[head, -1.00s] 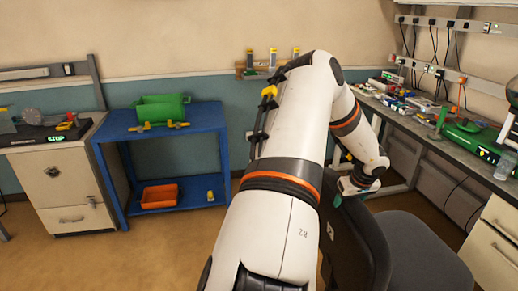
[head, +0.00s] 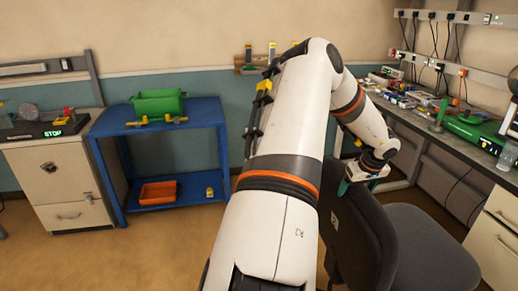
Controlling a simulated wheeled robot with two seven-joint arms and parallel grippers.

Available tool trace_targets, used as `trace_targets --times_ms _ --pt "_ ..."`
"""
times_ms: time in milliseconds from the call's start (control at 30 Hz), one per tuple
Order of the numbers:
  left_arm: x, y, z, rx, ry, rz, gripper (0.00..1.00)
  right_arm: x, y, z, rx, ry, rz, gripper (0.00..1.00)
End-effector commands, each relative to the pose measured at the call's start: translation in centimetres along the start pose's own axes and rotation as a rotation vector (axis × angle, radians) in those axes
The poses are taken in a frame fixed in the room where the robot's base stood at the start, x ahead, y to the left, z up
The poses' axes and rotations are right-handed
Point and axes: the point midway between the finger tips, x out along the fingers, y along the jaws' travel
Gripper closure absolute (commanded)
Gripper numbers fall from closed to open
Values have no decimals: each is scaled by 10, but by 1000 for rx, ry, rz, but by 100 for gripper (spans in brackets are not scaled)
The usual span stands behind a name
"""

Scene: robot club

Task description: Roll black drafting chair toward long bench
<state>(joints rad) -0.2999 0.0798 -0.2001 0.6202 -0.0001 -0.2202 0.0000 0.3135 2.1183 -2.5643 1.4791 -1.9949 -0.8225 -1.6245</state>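The black drafting chair (head: 432,250) stands at the lower right, with its backrest (head: 345,225) toward me and its seat beyond to the right. Its base is out of the picture. The long bench (head: 420,123) runs along the right wall, behind and right of the chair. My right gripper (head: 348,184) is at the top edge of the backrest, appearing to touch it. A teal fingertip shows there, but the other finger is hidden, so its grip is unclear. My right arm fills the middle. My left gripper is not in view.
A blue cart (head: 118,128) with a green bin (head: 158,104) on top and an orange bin (head: 158,193) below stands at the left. A pale cabinet (head: 60,178) is beside it. Drawers (head: 495,235) stand right of the chair. Floor shows free at lower left.

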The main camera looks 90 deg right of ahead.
Motion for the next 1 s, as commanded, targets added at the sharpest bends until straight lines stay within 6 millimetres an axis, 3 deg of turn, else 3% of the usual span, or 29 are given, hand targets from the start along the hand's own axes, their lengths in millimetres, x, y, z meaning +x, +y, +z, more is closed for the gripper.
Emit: trace_targets --times_ms 267,1000 --pt "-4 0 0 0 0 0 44 -2 3 1 -1 1 8 16" --pt "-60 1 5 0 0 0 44 -58 3 18 -1 2 12 16"
